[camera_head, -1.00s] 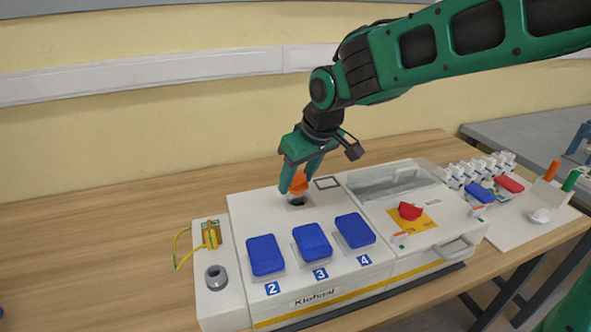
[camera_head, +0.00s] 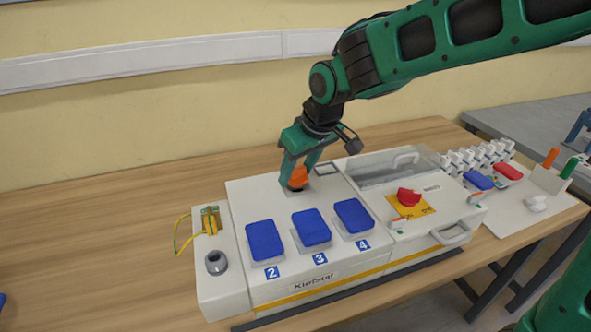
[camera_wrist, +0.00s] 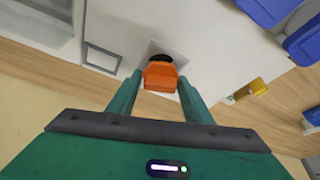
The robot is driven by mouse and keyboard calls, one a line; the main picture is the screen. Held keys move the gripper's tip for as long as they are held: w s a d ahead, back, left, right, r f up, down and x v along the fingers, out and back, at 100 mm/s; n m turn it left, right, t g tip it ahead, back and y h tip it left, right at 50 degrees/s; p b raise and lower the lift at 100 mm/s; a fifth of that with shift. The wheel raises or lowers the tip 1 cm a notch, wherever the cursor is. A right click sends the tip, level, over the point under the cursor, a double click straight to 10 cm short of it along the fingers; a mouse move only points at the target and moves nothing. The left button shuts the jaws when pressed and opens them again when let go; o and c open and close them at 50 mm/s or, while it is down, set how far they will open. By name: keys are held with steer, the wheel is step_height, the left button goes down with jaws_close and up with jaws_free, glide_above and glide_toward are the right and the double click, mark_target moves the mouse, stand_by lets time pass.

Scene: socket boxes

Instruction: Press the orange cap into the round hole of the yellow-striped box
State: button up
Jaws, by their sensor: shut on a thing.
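The orange cap (camera_head: 298,177) is between the fingers of my gripper (camera_head: 296,183), which is shut on it. In the head view the cap is right at the round hole, at the back left of the white box's top (camera_head: 262,199), which has a yellow stripe along its front. In the wrist view the orange cap (camera_wrist: 160,76) sits between my two green fingertips (camera_wrist: 158,84). A dark part of the hole (camera_wrist: 160,58) shows just beyond the cap. I cannot tell how deep the cap is in the hole.
Blue lids (camera_head: 311,228) numbered 2, 3 and 4 line the front of the box. A red knob (camera_head: 408,197) on a yellow plate is to the right. A narrow white unit with a grey round socket (camera_head: 216,262) and a yellow-green cable stands at the left.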

steer(key=shift+f, duration=0.15)
steer(key=shift+f, duration=0.55)
steer(key=shift+f, duration=0.1)
stand_by(0.4)
